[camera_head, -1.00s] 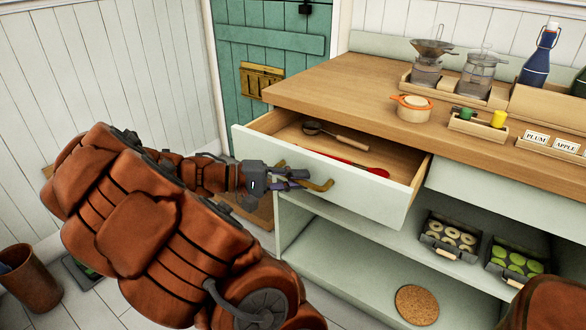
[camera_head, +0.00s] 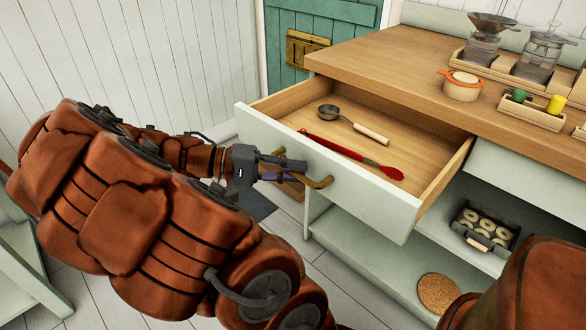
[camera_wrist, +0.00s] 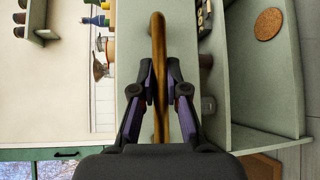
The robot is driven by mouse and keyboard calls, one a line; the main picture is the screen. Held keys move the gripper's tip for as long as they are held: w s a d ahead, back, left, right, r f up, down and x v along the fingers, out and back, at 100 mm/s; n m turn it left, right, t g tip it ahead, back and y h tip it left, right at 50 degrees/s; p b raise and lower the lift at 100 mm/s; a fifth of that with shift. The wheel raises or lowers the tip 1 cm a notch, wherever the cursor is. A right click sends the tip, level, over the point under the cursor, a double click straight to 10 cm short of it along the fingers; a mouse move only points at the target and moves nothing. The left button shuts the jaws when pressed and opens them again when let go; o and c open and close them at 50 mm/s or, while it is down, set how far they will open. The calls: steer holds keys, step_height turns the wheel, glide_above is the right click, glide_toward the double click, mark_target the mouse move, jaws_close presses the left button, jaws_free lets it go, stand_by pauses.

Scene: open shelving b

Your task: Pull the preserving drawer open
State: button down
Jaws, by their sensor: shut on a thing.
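The preserving drawer (camera_head: 345,192) stands well out from under the wooden counter, with its pale green front facing me. Inside it lie a ladle (camera_head: 338,114) with a wooden handle and a red-ended utensil (camera_head: 350,153). My gripper (camera_head: 300,172) is at the left part of the drawer front, shut on the curved brass handle (camera_head: 322,183). In the wrist view the handle (camera_wrist: 158,50) runs between the two fingers of my gripper (camera_wrist: 159,88). The fingers hide part of the handle.
The counter (camera_head: 400,62) holds an orange-rimmed pot (camera_head: 461,88), jars and a small wooden tray (camera_head: 530,112). Below are open shelves with a crate of rings (camera_head: 483,228) and a cork mat (camera_head: 438,292). A pale green unit (camera_head: 25,265) stands at the left edge.

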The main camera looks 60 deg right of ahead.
steer(key=c, duration=1.2)
jaws_free()
steer(key=shift+w, duration=0.15)
steer(key=v, duration=0.7)
steer(key=shift+w+a, duration=0.1)
steer(key=shift+a, duration=0.05)
